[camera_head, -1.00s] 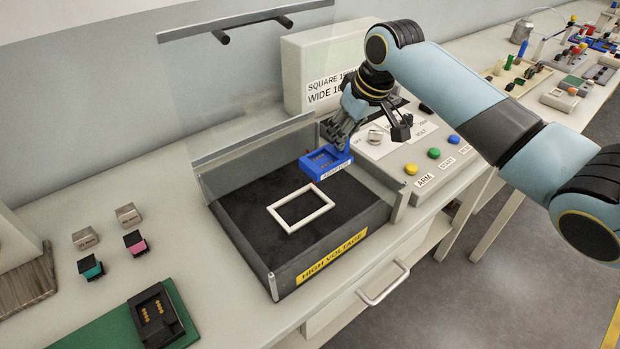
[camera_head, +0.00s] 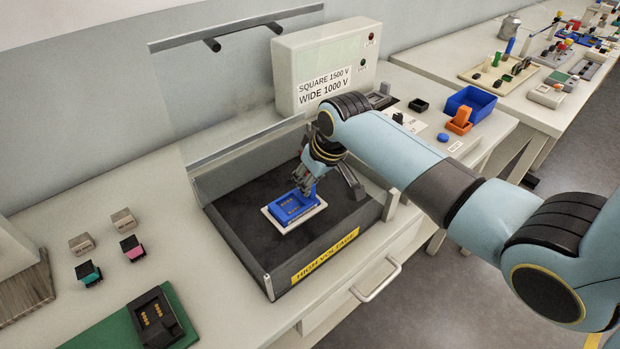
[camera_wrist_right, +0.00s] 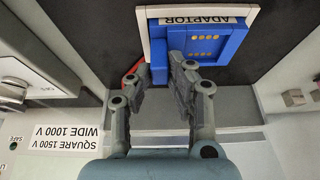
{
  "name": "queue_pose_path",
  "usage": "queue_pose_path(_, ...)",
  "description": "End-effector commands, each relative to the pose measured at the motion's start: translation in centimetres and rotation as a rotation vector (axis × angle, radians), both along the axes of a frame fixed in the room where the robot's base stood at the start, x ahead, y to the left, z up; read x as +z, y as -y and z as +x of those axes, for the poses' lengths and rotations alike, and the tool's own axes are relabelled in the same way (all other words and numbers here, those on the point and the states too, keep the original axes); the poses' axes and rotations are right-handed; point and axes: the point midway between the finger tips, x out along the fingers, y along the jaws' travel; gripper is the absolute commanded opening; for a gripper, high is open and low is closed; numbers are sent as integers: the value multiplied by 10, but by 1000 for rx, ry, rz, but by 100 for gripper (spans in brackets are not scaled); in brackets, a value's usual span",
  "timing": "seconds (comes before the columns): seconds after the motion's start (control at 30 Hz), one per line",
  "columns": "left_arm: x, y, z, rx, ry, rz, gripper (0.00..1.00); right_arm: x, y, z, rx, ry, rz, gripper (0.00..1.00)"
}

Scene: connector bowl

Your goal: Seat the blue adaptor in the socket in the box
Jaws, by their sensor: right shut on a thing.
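The blue adaptor (camera_head: 294,206) is over the white rectangular socket frame (camera_head: 271,221) on the dark floor of the high-voltage box (camera_head: 237,238). My right gripper (camera_head: 304,188) is shut on the adaptor's edge at its right side. My right gripper's fingers (camera_wrist_right: 165,72) are around a blue tab there. I cannot tell whether the adaptor is fully down in the frame. My left gripper is not in view.
The box has a clear raised lid and a yellow warning label (camera_head: 324,255). A grey-white instrument (camera_head: 325,65) stands behind it. Small connectors (camera_head: 89,272) and a dark socket on a green board (camera_head: 155,318) lie at left. A blue bin (camera_head: 471,104) stands right.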

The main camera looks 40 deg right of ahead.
Motion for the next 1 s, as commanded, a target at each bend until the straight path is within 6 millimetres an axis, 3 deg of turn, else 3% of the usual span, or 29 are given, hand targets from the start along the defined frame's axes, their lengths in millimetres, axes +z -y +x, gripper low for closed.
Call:
queue_pose_path(0.03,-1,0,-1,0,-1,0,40,-1,0,0,0,1,0,0)
queue_pose_path(0.07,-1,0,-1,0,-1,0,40,-1,0,0,0,0,0,20)
queue_pose_path(0.23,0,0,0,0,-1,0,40,-1,0,0,0,0,0,41)
queue_pose_path(0.57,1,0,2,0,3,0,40,4,1,-1,0,1,-1,41)
queue_pose_path(1.0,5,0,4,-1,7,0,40,85,4,-34,1,3,-2,41)
